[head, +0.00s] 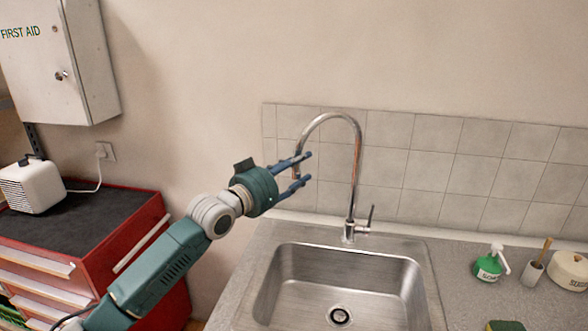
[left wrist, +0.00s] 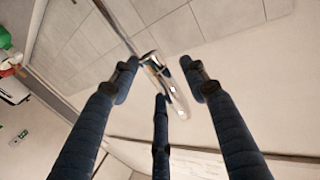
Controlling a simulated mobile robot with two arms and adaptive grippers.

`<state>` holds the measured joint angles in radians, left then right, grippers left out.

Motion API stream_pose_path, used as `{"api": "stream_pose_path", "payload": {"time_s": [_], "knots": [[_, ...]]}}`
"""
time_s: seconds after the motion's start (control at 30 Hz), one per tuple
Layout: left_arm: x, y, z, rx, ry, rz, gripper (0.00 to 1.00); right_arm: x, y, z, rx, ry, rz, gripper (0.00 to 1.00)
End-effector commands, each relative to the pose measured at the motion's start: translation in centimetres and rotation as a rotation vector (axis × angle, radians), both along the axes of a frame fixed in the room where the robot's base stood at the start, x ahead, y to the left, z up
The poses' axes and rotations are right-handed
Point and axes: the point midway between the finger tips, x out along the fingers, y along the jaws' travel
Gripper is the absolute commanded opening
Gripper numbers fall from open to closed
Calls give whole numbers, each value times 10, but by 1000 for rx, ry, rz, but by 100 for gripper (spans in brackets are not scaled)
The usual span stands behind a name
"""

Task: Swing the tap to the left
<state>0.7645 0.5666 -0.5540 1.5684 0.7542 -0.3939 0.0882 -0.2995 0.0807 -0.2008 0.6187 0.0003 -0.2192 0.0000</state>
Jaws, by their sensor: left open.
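The chrome tap (head: 356,170) stands upright behind the sink, its tall gooseneck arching over to the left and its spout hanging down on that side. A small lever handle (head: 369,218) sticks up at the right of its base. My left gripper (head: 304,168) is at the spout's lower end, with its dark blue fingers spread, one above the other in the head view. In the left wrist view the shiny tap (left wrist: 180,104) shows between and beyond the open fingers (left wrist: 160,80). I cannot tell whether any finger touches the spout. My right gripper is not in view.
The steel sink (head: 420,290) is set in a grey counter (head: 465,270). A red tool cabinet (head: 135,235) is at the left. Wall tiles (head: 430,170) back the tap.

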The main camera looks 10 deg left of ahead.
Motion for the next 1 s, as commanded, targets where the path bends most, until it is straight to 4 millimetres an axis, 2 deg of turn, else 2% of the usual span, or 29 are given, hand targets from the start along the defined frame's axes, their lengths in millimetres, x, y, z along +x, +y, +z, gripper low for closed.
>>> {"api": "stream_pose_path", "payload": {"time_s": [0.17, 0.6, 0.8, 1.0], "knots": [[-14, 8, -2, 0, 2, 1, 45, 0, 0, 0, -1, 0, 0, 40], [-92, 47, -2, 3, 1, 2, 45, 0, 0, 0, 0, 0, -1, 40], [-106, 55, -1, 0, 0, 2, 45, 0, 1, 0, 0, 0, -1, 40], [-108, 55, 0, 0, -1, 1, 45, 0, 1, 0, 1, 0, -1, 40]]}}
